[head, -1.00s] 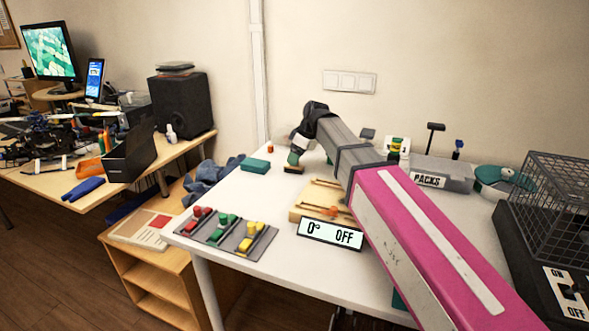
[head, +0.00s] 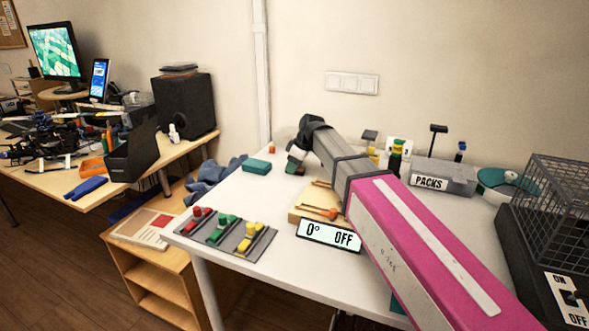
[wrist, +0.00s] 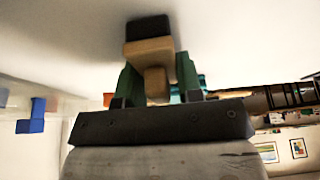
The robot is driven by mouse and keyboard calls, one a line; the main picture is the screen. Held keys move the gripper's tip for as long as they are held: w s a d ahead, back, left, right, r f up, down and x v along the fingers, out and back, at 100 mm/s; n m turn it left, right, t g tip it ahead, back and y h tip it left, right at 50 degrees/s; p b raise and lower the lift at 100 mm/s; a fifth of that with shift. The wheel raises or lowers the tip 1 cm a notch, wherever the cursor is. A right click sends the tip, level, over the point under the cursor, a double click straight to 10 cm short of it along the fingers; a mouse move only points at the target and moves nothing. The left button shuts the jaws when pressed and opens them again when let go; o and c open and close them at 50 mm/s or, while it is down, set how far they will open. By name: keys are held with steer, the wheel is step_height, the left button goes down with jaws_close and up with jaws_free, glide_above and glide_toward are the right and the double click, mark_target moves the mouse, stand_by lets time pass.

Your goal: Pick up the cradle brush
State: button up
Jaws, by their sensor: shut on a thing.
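The cradle brush (wrist: 151,45) shows in the wrist view as a light wooden block with a stubby handle and a dark bristle face. My gripper (wrist: 157,84) is shut on its handle, with one green finger on each side. The bristle face points away from the gripper, towards the white surface. In the head view my gripper (head: 294,162) is low over the back left of the white table (head: 262,195). The brush is small and mostly hidden there, so I cannot tell whether it touches the table.
A teal box (head: 257,166) lies left of my gripper. A wooden board (head: 312,205), a "0° OFF" display (head: 329,236) and a grey tray of coloured clips (head: 227,229) are in front. A PACKS bin (head: 446,176) and wire cage (head: 554,205) stand right.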

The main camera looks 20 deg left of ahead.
steer(key=shift+r, duration=0.15)
steer(key=shift+r, duration=0.65)
step_height(320, 180, up, 3)
steer(key=shift+f, duration=0.15)
steer(key=s+a+r, duration=0.6)
steer(key=a, duration=0.3)
steer(key=shift+a+r, duration=0.35)
steer(key=shift+a, duration=0.05)
steer(key=shift+s, duration=0.1)
